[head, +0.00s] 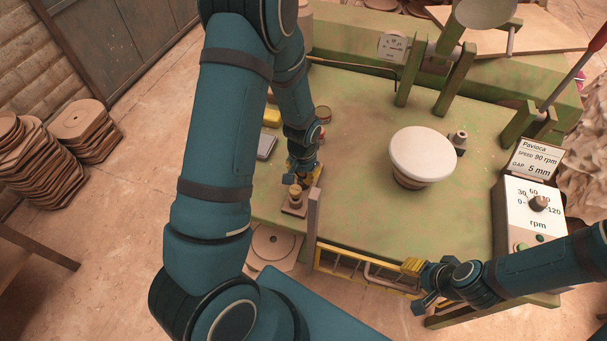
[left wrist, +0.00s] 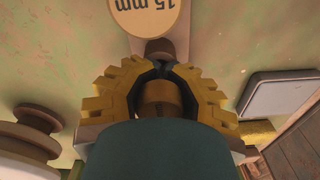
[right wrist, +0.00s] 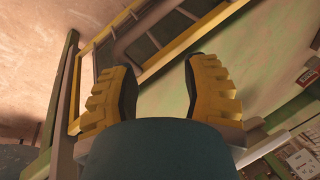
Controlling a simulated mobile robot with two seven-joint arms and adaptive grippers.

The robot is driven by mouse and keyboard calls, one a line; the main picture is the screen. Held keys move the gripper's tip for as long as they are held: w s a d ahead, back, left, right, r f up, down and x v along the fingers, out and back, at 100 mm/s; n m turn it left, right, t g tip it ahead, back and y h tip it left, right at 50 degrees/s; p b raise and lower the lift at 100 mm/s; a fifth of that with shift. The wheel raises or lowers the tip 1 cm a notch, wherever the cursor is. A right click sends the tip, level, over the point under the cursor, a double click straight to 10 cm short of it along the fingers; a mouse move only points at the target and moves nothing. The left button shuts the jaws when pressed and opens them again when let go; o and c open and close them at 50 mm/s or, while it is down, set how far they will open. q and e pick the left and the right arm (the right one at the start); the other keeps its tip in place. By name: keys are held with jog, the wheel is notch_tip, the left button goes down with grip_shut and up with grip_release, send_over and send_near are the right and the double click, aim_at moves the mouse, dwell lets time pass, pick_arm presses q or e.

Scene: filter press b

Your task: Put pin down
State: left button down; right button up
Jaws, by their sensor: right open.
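My left gripper (head: 303,174) is low over the left side of the green table. In the left wrist view its yellow fingers (left wrist: 160,72) close around a brown cylinder, which looks like the pin (left wrist: 158,97); its lower end is hidden. A tan disc marked "15 mm" (left wrist: 150,14) is just beyond the fingertips, with a brown part beneath it. In the head view a small tan-topped piece (head: 295,192) on a brown base (head: 293,208) stands close to this gripper. My right gripper (head: 420,285) is open and empty at the table's front edge; its fingers (right wrist: 160,75) are wide apart.
A white-topped round piece (head: 422,152) stands mid-table. A grey flat pad (head: 266,146) and a yellow block (head: 271,117) lie left of my left gripper. A yellow rack (head: 365,270) runs along the front edge. A dial box (head: 532,215) stands at right.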

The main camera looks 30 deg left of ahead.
pick_arm(q)
jog(key=shift+f+b, duration=0.55)
jog(key=shift+f, duration=0.05)
jog(key=shift+s, duration=0.1)
jog(key=c, duration=1.3)
grip_release()
jog(key=o, duration=0.3)
jog(key=shift+r, duration=0.1)
